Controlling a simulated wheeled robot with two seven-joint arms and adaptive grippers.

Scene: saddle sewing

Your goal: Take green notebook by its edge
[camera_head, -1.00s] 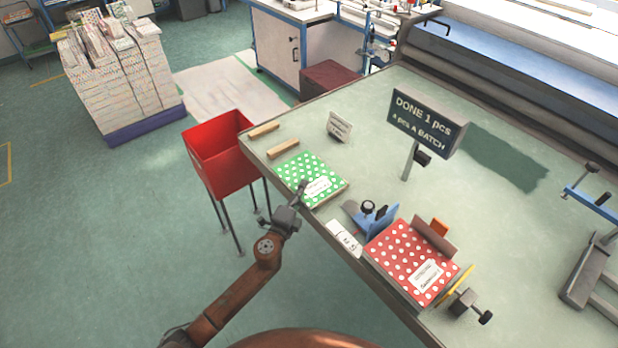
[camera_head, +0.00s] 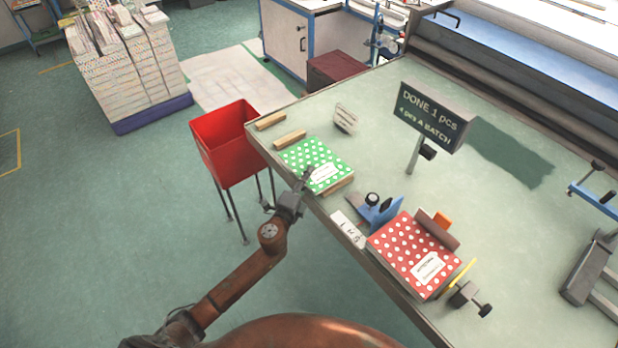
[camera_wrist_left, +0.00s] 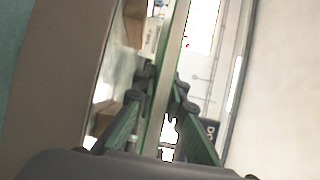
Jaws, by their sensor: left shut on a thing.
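The green notebook (camera_head: 312,155) with white dots and a white label is at the table's near left edge. My left gripper (camera_head: 306,180) is shut on its near edge. In the left wrist view the notebook (camera_wrist_left: 168,80) shows edge-on as a thin strip between the two fingers of my left gripper (camera_wrist_left: 160,92). The notebook appears slightly raised, with a wooden strip (camera_head: 341,186) showing under its right end. Its underside is hidden. My right gripper is not in view.
A red bin (camera_head: 222,145) on legs stands left of the table. Another wooden strip (camera_head: 289,139) lies behind the notebook. A red dotted notebook (camera_head: 405,250) with clamps around it is to the right. The table's middle is clear.

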